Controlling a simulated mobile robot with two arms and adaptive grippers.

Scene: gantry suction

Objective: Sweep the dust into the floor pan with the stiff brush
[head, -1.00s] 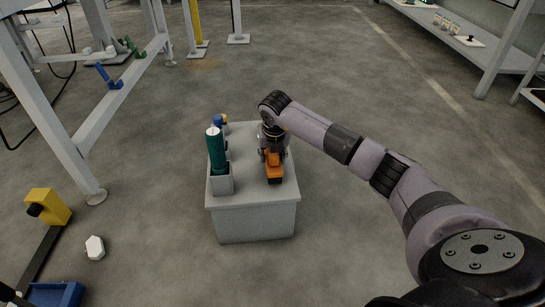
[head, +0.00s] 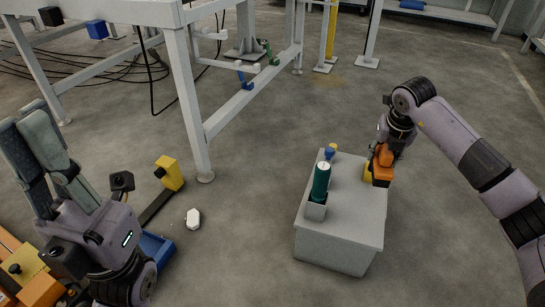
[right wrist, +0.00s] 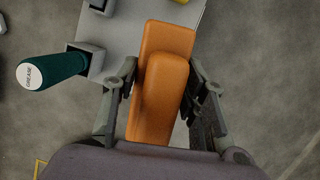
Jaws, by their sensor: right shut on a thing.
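An orange block-shaped tool (head: 382,165), apparently the brush, is in my right gripper (head: 385,150). In the right wrist view the gripper's fingers (right wrist: 160,95) stand on both sides of the orange body (right wrist: 165,80); its bristles do not show. It is at the right edge of the grey cabinet's top. A blue tray (head: 157,250), probably the floor pan, lies on the floor at the lower left, partly hidden by my left arm. My left gripper (head: 38,140) points up, empty; its fingers overlap in view. I cannot make out dust clearly.
The grey cabinet (head: 340,235) carries a dark green cylinder (head: 321,180) in a grey holder. A yellow block (head: 169,172) and a white piece (head: 193,218) are on the floor near the tray. A white frame leg (head: 190,110) stands behind.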

